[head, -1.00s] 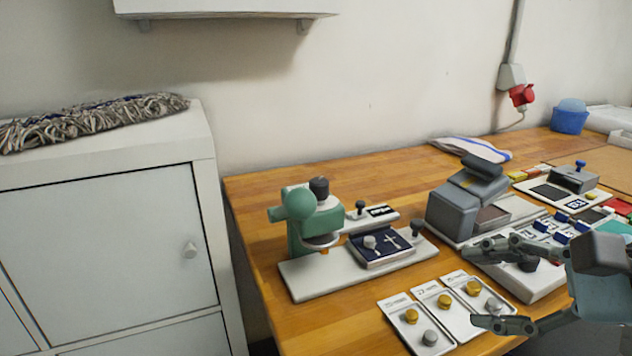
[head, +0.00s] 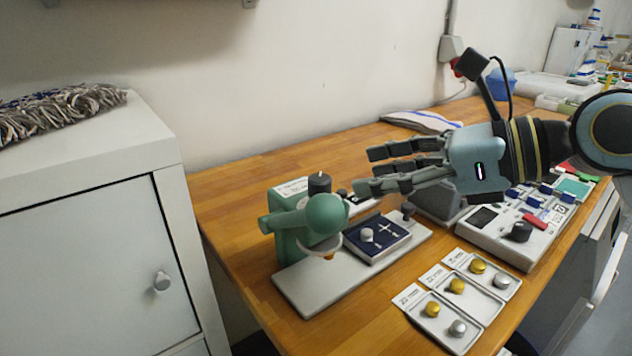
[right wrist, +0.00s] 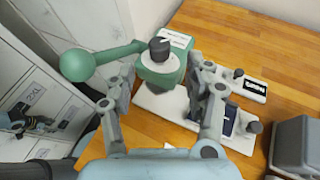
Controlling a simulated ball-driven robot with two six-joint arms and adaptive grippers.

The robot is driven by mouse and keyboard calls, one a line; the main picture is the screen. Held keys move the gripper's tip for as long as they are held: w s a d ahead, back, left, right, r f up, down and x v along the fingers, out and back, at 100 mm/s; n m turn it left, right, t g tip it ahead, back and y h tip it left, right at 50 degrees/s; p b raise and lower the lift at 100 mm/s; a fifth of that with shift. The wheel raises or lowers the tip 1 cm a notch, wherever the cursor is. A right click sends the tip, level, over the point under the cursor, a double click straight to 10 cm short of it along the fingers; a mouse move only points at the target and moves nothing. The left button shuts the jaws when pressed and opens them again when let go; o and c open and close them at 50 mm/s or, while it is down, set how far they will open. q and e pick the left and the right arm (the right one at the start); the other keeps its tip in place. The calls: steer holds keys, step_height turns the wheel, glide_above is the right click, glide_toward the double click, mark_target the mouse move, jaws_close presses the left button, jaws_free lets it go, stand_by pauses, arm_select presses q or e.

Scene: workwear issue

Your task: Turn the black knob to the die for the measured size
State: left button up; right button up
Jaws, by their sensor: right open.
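A black knob (head: 319,183) sits on top of a green hand press (head: 287,243) with a ball-ended lever. In the right wrist view the knob (right wrist: 160,50) has a light mark on its top, but I cannot read which die it points to. My right gripper (head: 368,170) is open and empty, above and to the right of the press in the head view. In the right wrist view its two fingers reach toward the press, with the knob just beyond the gap between them, apart from both. My left gripper is not in view.
A dark blue tray (head: 376,240) with a grey knob lies on the press base. Several cards with gold and silver buttons (head: 432,310) lie in front. A white panel with another black knob (head: 519,231) stands right. A white cabinet (head: 90,250) is left.

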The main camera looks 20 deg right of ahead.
mark_target(330, 180)
steer(key=x, duration=0.7)
steer(key=shift+w+a+f+b, duration=0.1)
steer(key=shift+w+a+b, duration=0.05)
steer(key=shift+b, duration=0.15)
steer(key=shift+w+a+f, duration=0.2)
steer(key=shift+w+a, duration=0.1)
steer(key=shift+a, duration=0.05)
steer(key=shift+c, duration=0.5)
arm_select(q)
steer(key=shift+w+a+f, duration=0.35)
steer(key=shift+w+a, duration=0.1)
arm_select(e)
jaws_close()
